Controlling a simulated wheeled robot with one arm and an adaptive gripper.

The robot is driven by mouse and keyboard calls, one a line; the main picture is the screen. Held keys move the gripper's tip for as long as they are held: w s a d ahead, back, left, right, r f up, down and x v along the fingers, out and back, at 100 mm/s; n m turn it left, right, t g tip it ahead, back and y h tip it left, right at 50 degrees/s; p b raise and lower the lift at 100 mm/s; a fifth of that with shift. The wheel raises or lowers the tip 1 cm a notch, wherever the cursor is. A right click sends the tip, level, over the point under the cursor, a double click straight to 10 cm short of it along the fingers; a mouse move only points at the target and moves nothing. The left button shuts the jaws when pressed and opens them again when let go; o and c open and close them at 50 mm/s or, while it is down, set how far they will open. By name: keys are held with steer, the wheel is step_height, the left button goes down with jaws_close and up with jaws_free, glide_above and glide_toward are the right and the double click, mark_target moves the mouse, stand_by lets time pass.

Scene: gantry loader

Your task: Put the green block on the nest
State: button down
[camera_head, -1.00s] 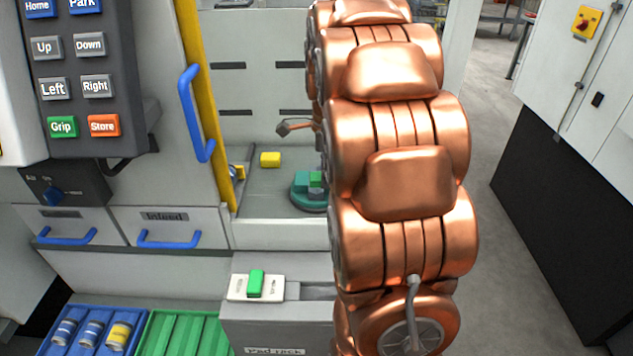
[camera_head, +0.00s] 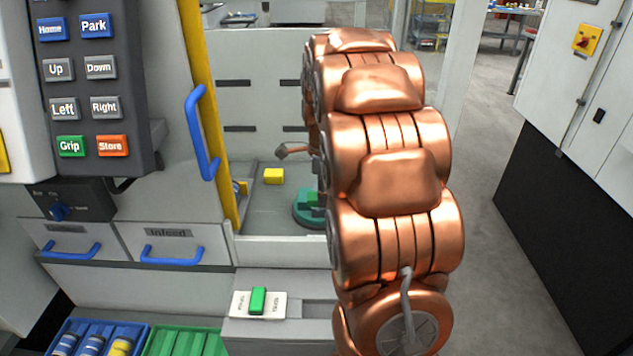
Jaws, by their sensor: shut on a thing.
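A green block (camera_head: 313,198) shows at the left edge of my copper arm, at the round teal nest (camera_head: 303,213) inside the machine bay. The arm covers the right part of both. I cannot tell whether the block rests on the nest or is just above it. My gripper (camera_head: 321,176) is mostly hidden behind the arm. Only a thin grey sliver shows, directly above the block, and it is shut on the block. The fingertips cannot be made out.
A yellow block (camera_head: 274,176) lies on the bay floor left of the nest. A yellow door edge with a blue handle (camera_head: 203,133) bounds the bay at left. A pad rack (camera_head: 280,332) with a green piece (camera_head: 258,300) stands in front. A button panel (camera_head: 88,92) hangs at left.

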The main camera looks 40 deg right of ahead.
steer(key=w+d, duration=0.1)
steer(key=w, duration=0.1)
steer(key=w+d+p, duration=0.1)
steer(key=w, duration=0.2)
steer(key=w+d+f+p, duration=0.1)
steer(key=w+d, duration=0.1)
steer(key=shift+w+d, duration=0.1)
steer(key=shift+w, duration=0.25)
steer(key=shift+f+p, duration=1.05)
steer(key=shift+f, duration=0.65)
steer(key=shift+f, duration=0.15)
steer(key=c, duration=0.7)
jaws_free()
steer(key=shift+r+b, duration=1.85)
steer(key=shift+r, duration=4.3)
